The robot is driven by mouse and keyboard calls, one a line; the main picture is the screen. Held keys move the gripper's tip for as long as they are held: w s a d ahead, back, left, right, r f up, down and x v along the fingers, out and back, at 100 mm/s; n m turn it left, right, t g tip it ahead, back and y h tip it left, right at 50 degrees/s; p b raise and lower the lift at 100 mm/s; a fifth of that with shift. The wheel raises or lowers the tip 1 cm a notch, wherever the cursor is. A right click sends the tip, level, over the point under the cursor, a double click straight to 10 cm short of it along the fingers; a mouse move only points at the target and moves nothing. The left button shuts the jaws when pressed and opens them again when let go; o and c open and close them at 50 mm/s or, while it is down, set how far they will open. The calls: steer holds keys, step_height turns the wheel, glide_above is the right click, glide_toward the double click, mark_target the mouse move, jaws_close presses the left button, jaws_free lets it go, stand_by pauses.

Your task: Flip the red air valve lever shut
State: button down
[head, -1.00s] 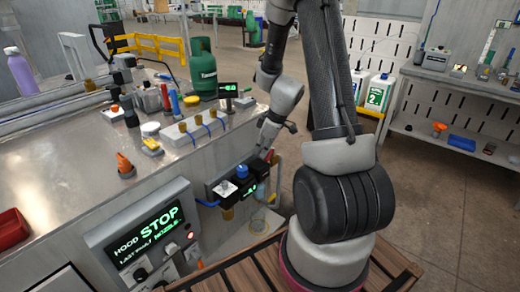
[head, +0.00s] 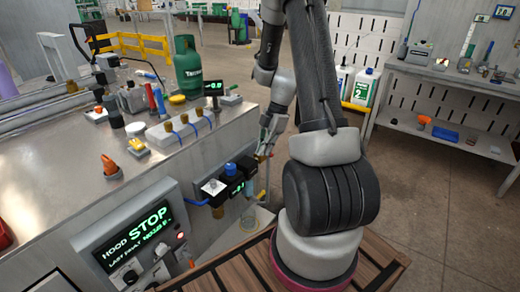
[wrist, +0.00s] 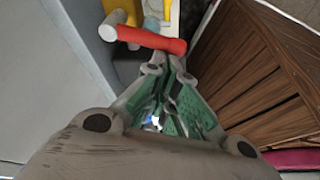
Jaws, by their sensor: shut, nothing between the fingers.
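The red air valve lever (wrist: 152,38) shows in the wrist view just beyond my fingertips, lying across the picture with a whitish rounded piece at its left end. My gripper (wrist: 165,69) is shut and empty, its tips close to the lever's right part; I cannot tell whether they touch. In the head view my gripper (head: 266,150) points down beside the bench's right side, next to the black air unit (head: 240,180) with a blue knob (head: 230,169). The lever is too small there to make out clearly.
A yellow pipe (wrist: 120,12) stands behind the lever in the wrist view. The grey bench side (wrist: 45,75) is on the left, and a brown slatted wooden surface (wrist: 255,70) is on the right. A STOP display panel (head: 145,228) is on the bench front.

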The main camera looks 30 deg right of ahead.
steer(key=shift+s+d, duration=0.15)
steer(key=shift+d, duration=0.7)
stand_by(0.3)
